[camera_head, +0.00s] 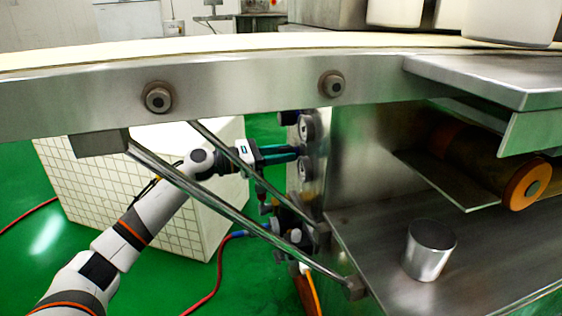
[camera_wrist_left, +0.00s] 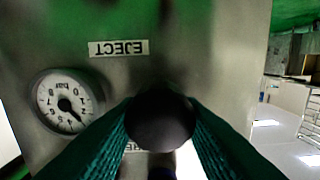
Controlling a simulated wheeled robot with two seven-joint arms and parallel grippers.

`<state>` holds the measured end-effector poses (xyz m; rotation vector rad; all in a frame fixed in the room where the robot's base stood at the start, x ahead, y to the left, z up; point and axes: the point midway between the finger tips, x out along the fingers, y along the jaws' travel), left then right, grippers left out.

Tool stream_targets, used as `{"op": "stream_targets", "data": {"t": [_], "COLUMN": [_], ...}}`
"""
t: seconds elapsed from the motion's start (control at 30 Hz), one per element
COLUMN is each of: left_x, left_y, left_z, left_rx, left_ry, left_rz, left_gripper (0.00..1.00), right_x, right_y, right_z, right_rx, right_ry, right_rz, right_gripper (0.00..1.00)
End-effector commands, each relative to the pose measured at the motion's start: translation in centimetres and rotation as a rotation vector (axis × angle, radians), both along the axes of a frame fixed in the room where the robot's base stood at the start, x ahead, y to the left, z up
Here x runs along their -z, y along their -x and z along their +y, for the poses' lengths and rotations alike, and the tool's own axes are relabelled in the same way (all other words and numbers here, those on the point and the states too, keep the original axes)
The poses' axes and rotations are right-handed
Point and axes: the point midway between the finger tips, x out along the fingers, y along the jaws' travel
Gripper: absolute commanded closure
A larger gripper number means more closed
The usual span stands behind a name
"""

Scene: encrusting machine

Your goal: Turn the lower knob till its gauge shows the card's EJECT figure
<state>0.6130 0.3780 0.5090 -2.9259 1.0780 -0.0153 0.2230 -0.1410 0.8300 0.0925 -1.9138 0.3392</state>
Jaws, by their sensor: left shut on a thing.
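My left gripper (camera_head: 290,153) reaches in from the left, under the conveyor, to the side panel of the machine. In the left wrist view its two green ribbed fingers are shut on a round black knob (camera_wrist_left: 160,122). The gauge (camera_wrist_left: 66,102) is left of the knob, a white dial with a dark needle pointing to the lower right of the picture; its figures are too small to read surely. An EJECT label (camera_wrist_left: 118,48) is on the panel. In the head view two round gauges (camera_head: 306,129) (camera_head: 304,169) sit one above the other. I see no card.
The steel conveyor frame (camera_head: 240,90) passes above my left arm. A diagonal steel brace (camera_head: 240,215) crosses in front of it. Hoses and fittings hang below the panel. A metal cup (camera_head: 430,250) stands on the shelf at right. A white tiled block (camera_head: 110,180) stands behind the arm.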

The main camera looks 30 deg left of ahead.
Motion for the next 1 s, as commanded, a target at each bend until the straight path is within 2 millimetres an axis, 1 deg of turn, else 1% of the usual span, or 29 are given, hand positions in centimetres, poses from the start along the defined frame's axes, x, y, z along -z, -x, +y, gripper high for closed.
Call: {"op": "stream_targets", "data": {"t": [0.03, 0.3, 0.9, 0.93, 1.0], "left_x": [0.6, 0.5, 0.4, 0.4, 0.4], "left_y": [0.1, 0.1, 0.1, 0.1, 0.1], "left_z": [-0.1, -0.2, -0.2, -0.2, -0.2], "left_rx": [0.004, 0.006, 0.006, 0.006, 0.006], "left_ry": [-0.027, -0.113, -0.141, -0.141, -0.141], "left_rz": [-0.013, -0.086, -0.109, -0.109, -0.109], "left_gripper": [0.89, 0.89, 0.89, 0.63, 0.52], "right_x": [0.7, 1.6, 1.8, 1.8, 1.8], "right_y": [0.0, 0.0, 0.0, 0.0, 0.0], "right_z": [0.0, 0.0, 0.0, 0.0, 0.0], "right_rx": [0.000, 0.000, 0.000, 0.000, 0.000], "right_ry": [0.000, 0.001, 0.001, 0.001, 0.001], "right_rz": [0.000, -0.001, 0.000, 0.000, 0.000], "right_gripper": [0.64, 0.64, 0.64, 0.64, 0.64]}}
